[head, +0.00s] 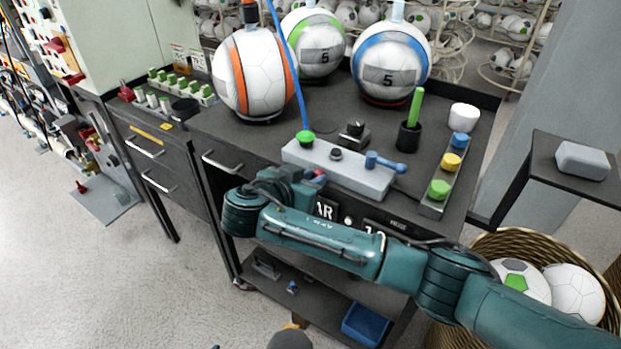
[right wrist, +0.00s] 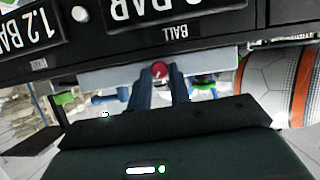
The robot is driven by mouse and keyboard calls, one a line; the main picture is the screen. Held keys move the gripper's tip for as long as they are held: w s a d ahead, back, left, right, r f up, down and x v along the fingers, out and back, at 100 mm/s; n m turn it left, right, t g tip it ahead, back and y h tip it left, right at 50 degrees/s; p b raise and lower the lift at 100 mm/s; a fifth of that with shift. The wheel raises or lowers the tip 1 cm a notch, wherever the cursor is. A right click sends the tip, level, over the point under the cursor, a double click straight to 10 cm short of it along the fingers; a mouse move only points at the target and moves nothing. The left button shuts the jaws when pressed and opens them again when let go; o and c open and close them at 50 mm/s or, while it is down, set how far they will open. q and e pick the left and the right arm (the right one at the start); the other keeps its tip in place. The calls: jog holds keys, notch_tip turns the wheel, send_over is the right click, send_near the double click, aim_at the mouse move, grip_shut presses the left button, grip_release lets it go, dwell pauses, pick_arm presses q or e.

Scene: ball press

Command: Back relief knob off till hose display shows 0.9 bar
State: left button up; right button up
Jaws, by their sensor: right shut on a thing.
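The red relief knob (head: 319,175) sits on the front of the grey press block (head: 345,174), mostly hidden by my right gripper (head: 312,178). In the right wrist view the red knob (right wrist: 160,70) is between the fingertips, and the right gripper (right wrist: 161,82) is shut on it. The hose display (head: 371,227) is partly covered by my right arm in the head view. In the right wrist view the hose display (right wrist: 32,33) is upside down and seems to read 1.2 BAR. The ball display (right wrist: 165,8) is cut off there. My left gripper is not in view.
Three balls, one orange-striped (head: 254,75), one green-striped (head: 314,45) and one blue-striped (head: 390,65), stand on the dark cart top (head: 235,133). A blue lever (head: 385,163) and green cap (head: 305,137) are on the block. A ball basket (head: 490,245) stands right.

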grip_shut()
jog(key=shift+w+a+f+n+g+h, duration=0.15)
jog(key=shift+n+g+h, duration=0.25)
jog(key=shift+n+h, duration=0.55)
jog(key=shift+w+a+n+g+h, duration=0.1)
jog(key=shift+n+g+h, duration=0.35)
jog(key=shift+n, duration=0.9)
jog(key=shift+b, duration=0.3)
jog(key=o, duration=0.8)
grip_release()
